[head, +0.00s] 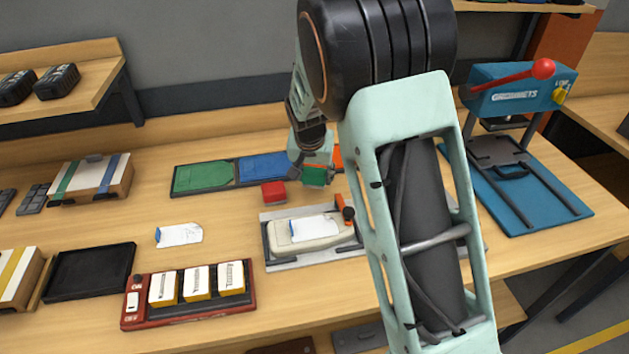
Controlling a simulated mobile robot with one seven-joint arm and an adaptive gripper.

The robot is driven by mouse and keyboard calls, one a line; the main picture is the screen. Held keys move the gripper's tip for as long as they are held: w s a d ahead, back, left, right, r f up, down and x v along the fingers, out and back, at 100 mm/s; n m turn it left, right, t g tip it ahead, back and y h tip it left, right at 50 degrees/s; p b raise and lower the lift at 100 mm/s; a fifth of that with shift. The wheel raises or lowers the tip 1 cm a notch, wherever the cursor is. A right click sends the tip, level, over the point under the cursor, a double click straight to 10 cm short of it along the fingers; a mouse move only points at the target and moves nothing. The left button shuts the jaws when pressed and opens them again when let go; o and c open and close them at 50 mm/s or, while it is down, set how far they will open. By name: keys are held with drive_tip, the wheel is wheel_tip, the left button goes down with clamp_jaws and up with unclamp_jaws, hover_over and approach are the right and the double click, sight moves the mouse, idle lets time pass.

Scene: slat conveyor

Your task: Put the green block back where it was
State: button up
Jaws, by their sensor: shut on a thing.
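The green block (314,177) is at the tip of my gripper (317,168), which is shut on it. Block and gripper appear in front of the right end of the blue pad. I cannot tell from this view how high the block is above the table. A red block (273,192) sits on the wood just left of it. A row of coloured pads lies behind: a green pad (204,176) at left, a blue pad (263,167) in the middle and an orange pad (337,157) at right, mostly hidden by my arm.
A grey fixture (279,265) holding a pale part stands in front of the blocks. A red tray (190,312) with white-and-yellow boxes and a black tray (91,272) are at front left. A blue press (520,90) stands at right. My arm hides the table's middle right.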

sight(314, 182)
drive_tip(key=shift+w+f, duration=0.25)
drive_tip(key=shift+f, duration=1.75)
drive_tip(key=o, duration=1.1)
drive_tip(key=shift+o, duration=0.2)
drive_tip(key=shift+r, duration=0.4)
drive_tip(key=v, duration=1.1)
drive_tip(key=shift+s+r, duration=0.2)
drive_tip(key=shift+s, duration=0.05)
